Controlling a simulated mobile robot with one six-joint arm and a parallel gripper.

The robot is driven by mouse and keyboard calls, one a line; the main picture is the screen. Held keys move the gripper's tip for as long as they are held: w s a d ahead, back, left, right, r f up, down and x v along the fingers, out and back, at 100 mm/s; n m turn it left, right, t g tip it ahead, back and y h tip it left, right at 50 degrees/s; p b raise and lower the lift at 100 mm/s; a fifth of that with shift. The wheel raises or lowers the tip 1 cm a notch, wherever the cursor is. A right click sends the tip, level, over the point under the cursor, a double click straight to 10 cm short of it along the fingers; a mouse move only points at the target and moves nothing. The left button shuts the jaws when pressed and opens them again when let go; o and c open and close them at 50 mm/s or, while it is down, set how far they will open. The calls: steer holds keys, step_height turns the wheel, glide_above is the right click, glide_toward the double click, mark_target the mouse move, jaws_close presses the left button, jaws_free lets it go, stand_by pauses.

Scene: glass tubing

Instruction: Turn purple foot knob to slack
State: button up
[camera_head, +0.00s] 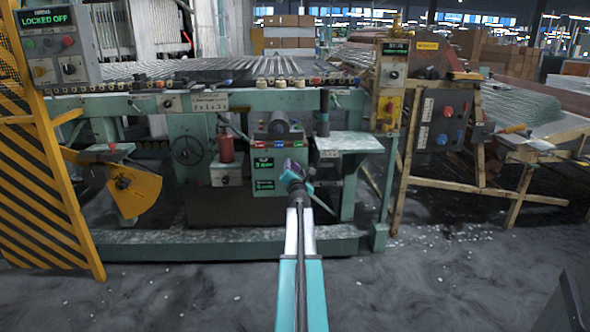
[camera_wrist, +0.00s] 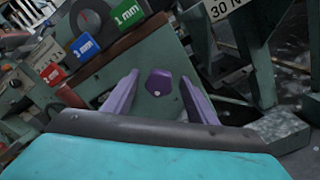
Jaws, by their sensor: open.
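The purple foot knob (camera_wrist: 158,82) is a faceted purple knob with a small pale dot near its lower edge, on a green panel (camera_wrist: 150,56) in the wrist view. My gripper (camera_wrist: 149,84) has its two purple fingers apart, one on each side of the knob as seen from the wrist. The fingers are empty, and I cannot tell how far their tips are from the knob. In the head view my gripper (camera_head: 296,172) is at the front of the green machine, and the knob is hidden behind it.
Red, blue and green labels, including a "1 mm" label (camera_wrist: 127,13), sit above the panel. A dark handwheel (camera_head: 188,150) and a red cylinder (camera_head: 226,143) are left of my gripper. A small pale shelf (camera_head: 352,143) juts out at right.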

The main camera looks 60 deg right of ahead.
steer(key=v, duration=1.2)
steer(key=shift+s, duration=0.25)
steer(key=shift+r, duration=0.1)
steer(key=shift+a+p, duration=0.15)
steer(key=shift+p, duration=0.15)
